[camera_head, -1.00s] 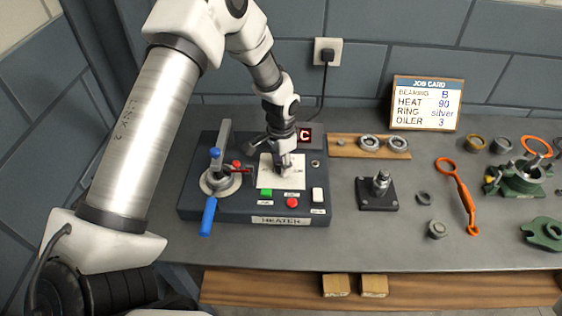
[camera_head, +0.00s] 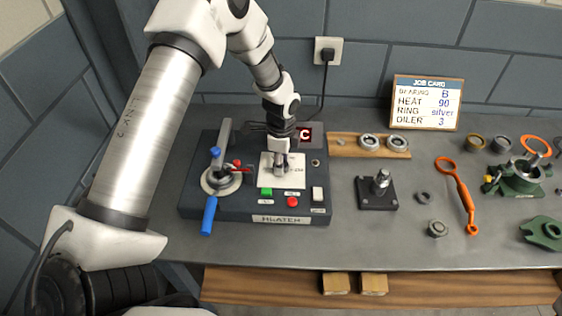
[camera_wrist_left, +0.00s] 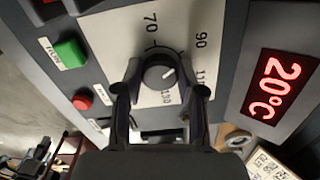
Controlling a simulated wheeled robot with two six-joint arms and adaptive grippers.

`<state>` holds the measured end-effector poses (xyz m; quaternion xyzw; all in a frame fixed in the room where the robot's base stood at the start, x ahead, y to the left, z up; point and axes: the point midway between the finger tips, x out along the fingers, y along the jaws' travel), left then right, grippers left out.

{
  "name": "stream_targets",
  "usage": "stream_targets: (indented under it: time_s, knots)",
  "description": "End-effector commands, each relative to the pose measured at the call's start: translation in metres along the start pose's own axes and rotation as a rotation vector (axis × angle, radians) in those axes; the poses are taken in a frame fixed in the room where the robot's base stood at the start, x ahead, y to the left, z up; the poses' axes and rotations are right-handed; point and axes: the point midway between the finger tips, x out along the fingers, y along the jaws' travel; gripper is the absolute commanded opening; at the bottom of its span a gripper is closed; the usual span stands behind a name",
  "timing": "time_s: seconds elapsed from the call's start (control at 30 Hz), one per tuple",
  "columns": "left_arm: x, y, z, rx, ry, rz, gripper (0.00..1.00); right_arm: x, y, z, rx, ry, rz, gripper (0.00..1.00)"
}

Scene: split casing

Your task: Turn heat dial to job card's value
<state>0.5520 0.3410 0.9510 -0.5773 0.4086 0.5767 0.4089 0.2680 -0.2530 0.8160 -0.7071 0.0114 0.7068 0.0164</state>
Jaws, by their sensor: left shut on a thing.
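The job card (camera_head: 427,103) stands against the back wall and reads HEAT 90, with BEARING B, RING silver and OILER 3. My left gripper (camera_head: 280,170) is at the white dial plate (camera_head: 296,180) on the heater (camera_head: 255,209). In the left wrist view its fingers (camera_wrist_left: 158,82) are shut on the sides of the heat dial (camera_wrist_left: 155,75), a dark round knob. The dial's white mark points up and right, roughly between the printed 90 and 110; the fingers partly hide the scale. My right gripper is out of view.
The heater's display (camera_wrist_left: 273,85) reads 20°C. A green button (camera_wrist_left: 70,53) and red button (camera_wrist_left: 82,102) sit near the dial. A black post stand (camera_head: 378,192) and orange wrench (camera_head: 460,194) lie to the right.

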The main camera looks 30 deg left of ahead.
Motion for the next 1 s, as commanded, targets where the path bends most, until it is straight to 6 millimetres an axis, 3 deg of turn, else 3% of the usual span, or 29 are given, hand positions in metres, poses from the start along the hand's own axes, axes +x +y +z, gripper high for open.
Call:
stream_targets:
  time_s: [0.6,0.63,0.7,1.0]
  knots:
    - [0.0013,0.0011,0.0002,0.051,-0.001,0.003,0.04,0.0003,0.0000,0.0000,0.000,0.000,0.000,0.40]
    - [0.0013,0.0011,0.0002,0.051,-0.001,0.004,0.46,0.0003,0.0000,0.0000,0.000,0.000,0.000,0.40]
    - [0.0012,0.0011,0.0002,0.050,-0.001,0.003,0.64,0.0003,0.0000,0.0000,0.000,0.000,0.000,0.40]
    - [-0.0007,0.0002,0.0000,0.050,0.000,0.001,0.64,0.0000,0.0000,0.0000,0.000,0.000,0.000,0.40]
